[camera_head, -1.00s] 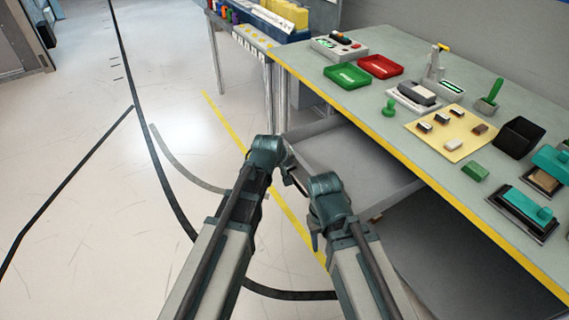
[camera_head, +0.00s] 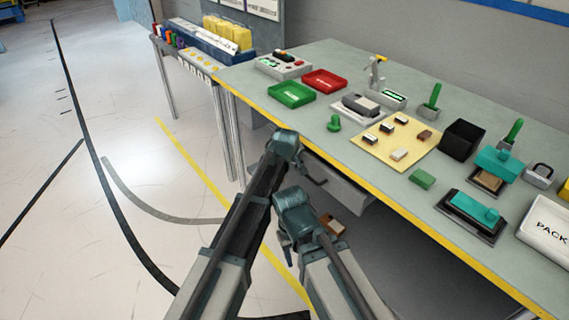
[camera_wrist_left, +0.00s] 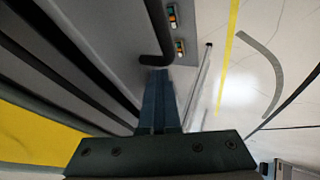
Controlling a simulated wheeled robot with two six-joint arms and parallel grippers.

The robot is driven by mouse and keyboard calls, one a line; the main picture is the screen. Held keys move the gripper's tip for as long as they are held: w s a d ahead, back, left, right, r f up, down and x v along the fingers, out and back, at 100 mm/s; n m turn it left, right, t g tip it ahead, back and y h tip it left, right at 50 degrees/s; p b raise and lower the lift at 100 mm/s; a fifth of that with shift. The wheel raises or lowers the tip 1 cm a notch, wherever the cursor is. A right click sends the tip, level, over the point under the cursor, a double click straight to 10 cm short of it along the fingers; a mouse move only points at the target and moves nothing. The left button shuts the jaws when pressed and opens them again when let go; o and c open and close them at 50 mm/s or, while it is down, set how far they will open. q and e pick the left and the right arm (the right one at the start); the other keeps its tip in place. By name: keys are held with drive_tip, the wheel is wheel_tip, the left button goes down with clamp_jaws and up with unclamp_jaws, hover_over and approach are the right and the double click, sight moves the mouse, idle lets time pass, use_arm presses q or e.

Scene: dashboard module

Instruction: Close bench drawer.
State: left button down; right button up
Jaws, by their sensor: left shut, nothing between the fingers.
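The grey bench drawer (camera_head: 345,188) is under the front edge of the workbench, partly behind my arms in the head view; little of it stands out past the edge. In the left wrist view a grey panel (camera_wrist_left: 205,25) with small coloured labels lies ahead, with a dark bent handle (camera_wrist_left: 155,35) close to my fingertips. My left gripper (camera_wrist_left: 160,78) is shut and empty, its tips at or near the handle's bent end; contact is unclear. In the head view its fingers are mostly hidden by the wrist. My right arm's wrist (camera_head: 293,205) is lower and nearer; its fingertips are hidden.
The workbench top (camera_head: 235,75) has a yellow front edge and holds green (camera_head: 291,94) and red (camera_head: 324,80) trays, a black bin (camera_head: 463,138) and several fixtures. A small brown item (camera_head: 332,226) sits below. A side table (camera_head: 180,50) stands beyond. Floor at left is clear.

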use_arm(q)
drive_tip(key=shift+w+d, duration=0.3)
drive_tip(key=shift+d, duration=0.1)
drive_tip(key=shift+d+r, duration=0.1)
drive_tip(key=s+a+r+p, duration=0.5)
drive_tip(key=s+r+p, duration=0.2)
drive_tip(key=s+p, duration=0.1)
drive_tip(key=shift+s+a+r, duration=0.2)
drive_tip(key=shift+s+r, duration=0.05)
drive_tip(key=shift+r, duration=0.15)
drive_tip(key=shift+a, duration=0.1)
